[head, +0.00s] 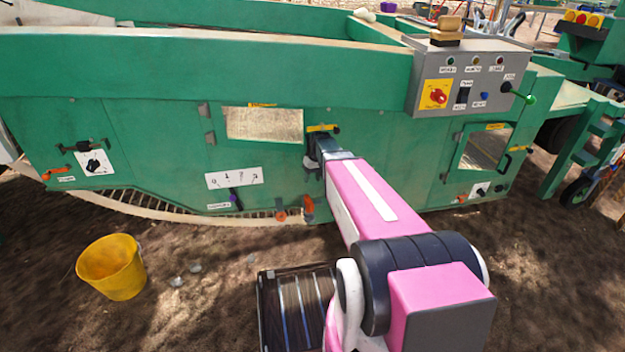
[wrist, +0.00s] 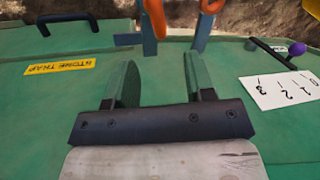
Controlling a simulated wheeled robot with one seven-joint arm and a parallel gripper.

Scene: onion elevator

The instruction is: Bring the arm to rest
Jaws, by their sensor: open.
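My pink arm (head: 372,205) reaches forward from the lower right to the green machine's side (head: 260,160) in the head view. My gripper (head: 314,160) is at the arm's far end, close in front of the green panel, and its fingertips are hard to make out there. In the wrist view my gripper (wrist: 160,75) has its two fingers apart, with only green panel showing between them. It holds nothing. Whether the fingers touch the panel cannot be told.
Orange handles (head: 308,208) hang below the gripper. A numbered plate (head: 234,178) with a purple-knobbed lever is to its left. A grey control box (head: 468,80) juts out at upper right. A yellow bucket (head: 112,267) stands on the dirt; open ground lies at front left.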

